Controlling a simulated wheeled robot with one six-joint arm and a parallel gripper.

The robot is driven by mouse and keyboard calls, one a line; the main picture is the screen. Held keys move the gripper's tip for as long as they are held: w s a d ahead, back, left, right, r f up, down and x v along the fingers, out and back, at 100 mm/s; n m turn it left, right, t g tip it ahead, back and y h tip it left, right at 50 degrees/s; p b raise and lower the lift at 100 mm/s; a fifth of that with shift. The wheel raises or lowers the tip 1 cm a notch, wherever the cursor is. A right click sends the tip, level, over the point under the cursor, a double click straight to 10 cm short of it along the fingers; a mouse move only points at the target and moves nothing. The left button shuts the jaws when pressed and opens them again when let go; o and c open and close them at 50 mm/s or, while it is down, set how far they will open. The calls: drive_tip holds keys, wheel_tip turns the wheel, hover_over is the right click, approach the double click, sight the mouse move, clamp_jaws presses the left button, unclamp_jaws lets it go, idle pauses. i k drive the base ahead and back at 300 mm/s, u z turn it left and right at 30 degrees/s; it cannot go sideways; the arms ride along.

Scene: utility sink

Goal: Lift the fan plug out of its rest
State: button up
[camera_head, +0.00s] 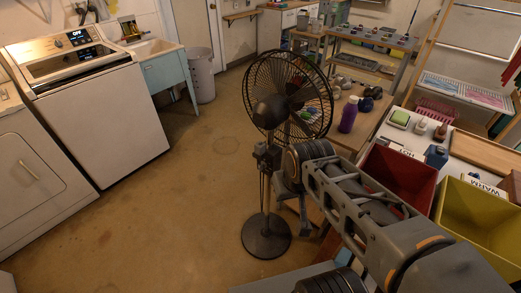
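A dark pedestal fan (268,110) stands on the brown floor, upright, with its round base (266,238) below and its caged head at the top. My arm comes in from the lower right and ends just right of the fan's pole. My gripper (303,220) points down beside the pole, small and dark. I cannot tell whether it is open or shut, or whether it touches the fan. I cannot make out the fan plug or its rest; they may be hidden by my arm or too small to see.
A wooden bench (366,118) with a purple bottle (348,114) is right of the fan. A red bin (400,176) and a yellow bin (480,222) lie further right. A washer (100,115) and a blue sink cabinet (165,73) stand left. The floor between is clear.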

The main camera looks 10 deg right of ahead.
sight(259, 148)
drive_tip(key=z, duration=0.1)
drive_tip(key=k, duration=0.95)
drive_tip(key=u, duration=1.05)
drive_tip(key=i, duration=1.2)
drive_tip(key=z, duration=0.2)
